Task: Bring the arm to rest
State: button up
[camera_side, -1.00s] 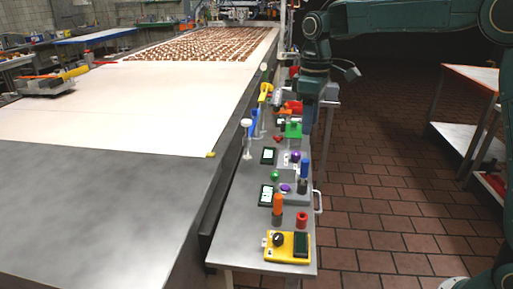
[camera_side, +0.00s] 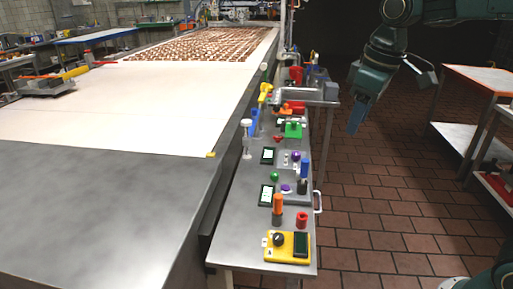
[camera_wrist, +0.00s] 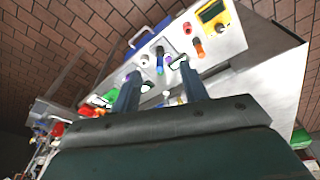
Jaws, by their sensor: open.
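My gripper (camera_side: 361,114) hangs over the brick floor in the side view, to the right of the narrow control table (camera_side: 240,245) and apart from it. In the wrist view my gripper (camera_wrist: 158,78) shows two blue-grey fingers spread apart, with nothing held between them. Past the fingers the control table's buttons and knobs show at a distance. My dark green arm reaches in from the top right of the side view.
The control table carries a yellow box (camera_side: 287,247), an orange post (camera_side: 277,204) and several buttons. A wide conveyor (camera_side: 100,130) lies left of it. An orange-edged shelf table (camera_side: 480,78) stands at the right. Brick floor (camera_side: 370,200) lies open between.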

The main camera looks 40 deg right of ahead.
jog(key=s+f+m+t, duration=0.1)
jog(key=s+f, duration=0.1)
jog(key=s, duration=0.6)
jog(key=s+f+m+t, duration=0.2)
jog(key=s, duration=0.6)
jog(key=shift+s+d+f+m, duration=0.2)
jog(key=shift+d+f+m, duration=0.05)
jog(key=shift+f+m, duration=0.05)
